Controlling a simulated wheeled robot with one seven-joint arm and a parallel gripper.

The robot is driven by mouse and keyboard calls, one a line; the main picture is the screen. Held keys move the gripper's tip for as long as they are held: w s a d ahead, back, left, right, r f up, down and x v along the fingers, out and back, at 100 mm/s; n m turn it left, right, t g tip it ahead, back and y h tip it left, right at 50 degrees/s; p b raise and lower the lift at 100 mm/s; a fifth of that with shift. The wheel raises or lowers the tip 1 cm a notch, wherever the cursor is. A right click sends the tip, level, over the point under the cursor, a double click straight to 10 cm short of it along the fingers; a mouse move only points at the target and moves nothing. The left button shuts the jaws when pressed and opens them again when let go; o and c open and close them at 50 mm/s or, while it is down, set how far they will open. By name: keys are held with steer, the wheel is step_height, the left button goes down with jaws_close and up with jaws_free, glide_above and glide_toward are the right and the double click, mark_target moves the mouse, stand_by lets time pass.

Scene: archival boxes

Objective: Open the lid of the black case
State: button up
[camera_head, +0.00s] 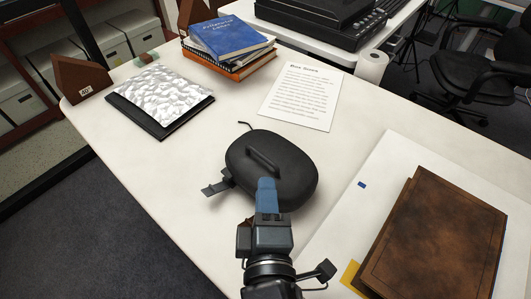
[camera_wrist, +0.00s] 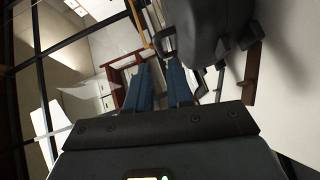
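The black case (camera_head: 290,150) is rounded and lies on the white table with its lid closed. A raised handle (camera_head: 262,159) runs across its top, and a dark tab (camera_head: 217,187) sticks out at its lower left side. My gripper (camera_head: 266,184) has blue fingers and is at the near side of the case, covering part of its near edge. In the wrist view the two fingers of my gripper (camera_wrist: 160,78) are apart with nothing between them. The case (camera_wrist: 198,28) fills the upper middle there, just beyond and right of the fingers. I cannot tell whether they touch it.
A brown leather-like book (camera_head: 437,235) lies on a white board at right. A printed sheet (camera_head: 301,97) lies behind the case. A silver-covered item (camera_head: 160,92) and stacked books (camera_head: 232,45) are at the back left. The table is clear left of the case.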

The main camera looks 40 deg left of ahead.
mark_target(263, 171)
steer(key=x, duration=0.8)
steer(key=shift+a+r, duration=0.1)
steer(key=shift+a, duration=0.05)
steer(key=shift+c, duration=0.3)
jaws_close()
